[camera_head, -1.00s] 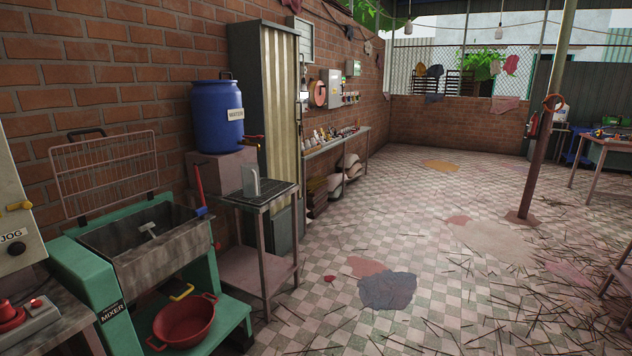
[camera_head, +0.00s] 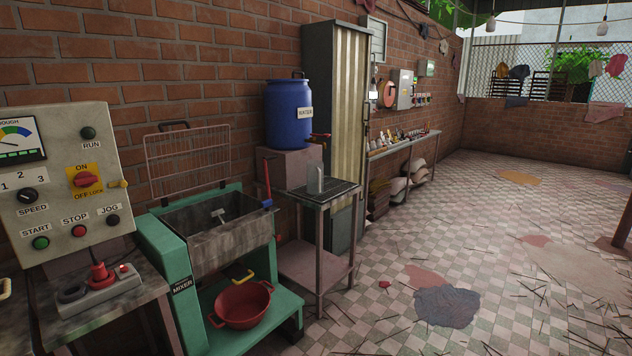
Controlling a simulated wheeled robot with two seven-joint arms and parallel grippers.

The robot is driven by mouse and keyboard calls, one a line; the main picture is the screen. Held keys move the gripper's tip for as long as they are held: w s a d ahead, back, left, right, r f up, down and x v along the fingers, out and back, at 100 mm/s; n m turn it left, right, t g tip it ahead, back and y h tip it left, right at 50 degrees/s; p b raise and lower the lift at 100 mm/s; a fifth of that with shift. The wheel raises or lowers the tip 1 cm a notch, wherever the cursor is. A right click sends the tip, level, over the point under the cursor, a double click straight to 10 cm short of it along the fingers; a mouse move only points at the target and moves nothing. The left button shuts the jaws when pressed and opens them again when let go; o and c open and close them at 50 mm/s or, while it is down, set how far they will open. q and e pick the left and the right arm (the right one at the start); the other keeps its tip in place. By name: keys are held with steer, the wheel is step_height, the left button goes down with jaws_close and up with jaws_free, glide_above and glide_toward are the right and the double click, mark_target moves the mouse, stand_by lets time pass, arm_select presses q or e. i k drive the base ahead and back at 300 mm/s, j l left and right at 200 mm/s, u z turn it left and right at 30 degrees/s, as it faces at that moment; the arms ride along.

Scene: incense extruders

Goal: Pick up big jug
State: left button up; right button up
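A grey, upright jug-like vessel (camera_head: 315,181) stands on the dark top of a small metal stand (camera_head: 318,215), beside the green mixer. It is small in the view, and I cannot tell for sure that it is the big jug. Nothing touches it. Neither of my grippers shows in the head view.
The green mixer (camera_head: 163,243) with its grey trough stands left of the stand, with a red basin (camera_head: 242,304) on its lower shelf. A blue barrel (camera_head: 289,112) sits on a block behind. A control panel (camera_head: 65,180) is at the left. The tiled floor (camera_head: 400,330) at right is mostly open, with scattered sticks.

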mark_target(315, 169)
steer(key=i+l+z, duration=0.25)
steer(key=i, duration=0.15)
steer(key=i+z, duration=0.25)
steer(key=i, duration=0.2)
steer(key=i+l, duration=0.15)
steer(key=i, duration=0.65)
steer(key=i+l+z, duration=0.1)
steer(key=i, duration=0.75)
